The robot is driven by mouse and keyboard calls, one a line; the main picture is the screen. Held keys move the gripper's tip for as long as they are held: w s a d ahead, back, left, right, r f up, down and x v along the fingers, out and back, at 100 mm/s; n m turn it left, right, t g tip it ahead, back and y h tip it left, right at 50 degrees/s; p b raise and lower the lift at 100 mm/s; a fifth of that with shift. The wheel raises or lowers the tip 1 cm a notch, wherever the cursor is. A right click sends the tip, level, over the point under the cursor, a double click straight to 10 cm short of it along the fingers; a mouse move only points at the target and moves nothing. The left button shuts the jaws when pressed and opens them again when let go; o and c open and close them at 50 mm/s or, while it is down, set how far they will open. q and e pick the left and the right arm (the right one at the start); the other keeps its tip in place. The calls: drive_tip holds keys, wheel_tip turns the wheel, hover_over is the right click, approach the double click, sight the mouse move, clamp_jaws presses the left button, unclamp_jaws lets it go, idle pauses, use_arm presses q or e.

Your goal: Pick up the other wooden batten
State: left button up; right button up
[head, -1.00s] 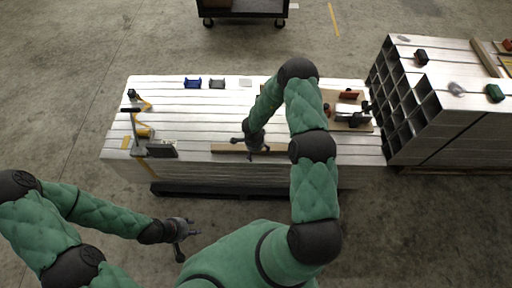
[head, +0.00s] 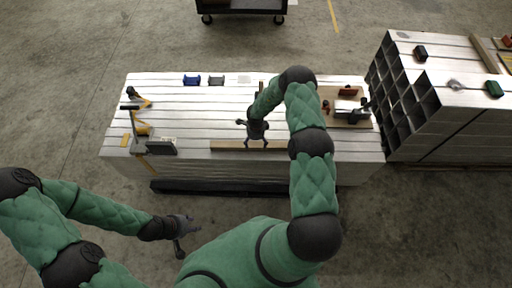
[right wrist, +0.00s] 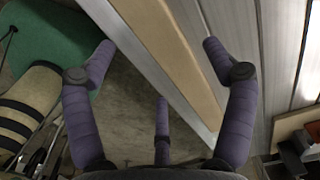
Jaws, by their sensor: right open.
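A long tan wooden batten (head: 228,145) lies along the front edge of the silvery slatted deck (head: 180,112). My right gripper (head: 253,139) is over the batten in the head view. In the right wrist view the right gripper (right wrist: 158,48) is open, with its purple fingers spread to either side of the batten (right wrist: 165,42). The fingers look apart from it. A narrow brownish strip (head: 261,85) shows at the back of the deck beside my right arm; I cannot tell if it is a batten. My left gripper (head: 182,232) is empty, fingers spread, in front of the deck.
A clamp-like tool with yellow parts (head: 140,129) and a grey box (head: 162,146) are at the deck's left end. Blue (head: 192,80) and grey (head: 216,81) items lie at the back. A board (head: 345,118) with parts is right. Stacked tubes (head: 408,100) stand beyond.

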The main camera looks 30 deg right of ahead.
sight(256, 146)
wheel_tip(256, 146, down, 5)
drive_tip(key=shift+f+b, duration=0.1)
drive_tip(key=shift+b, duration=1)
drive_tip(key=c, duration=1.6)
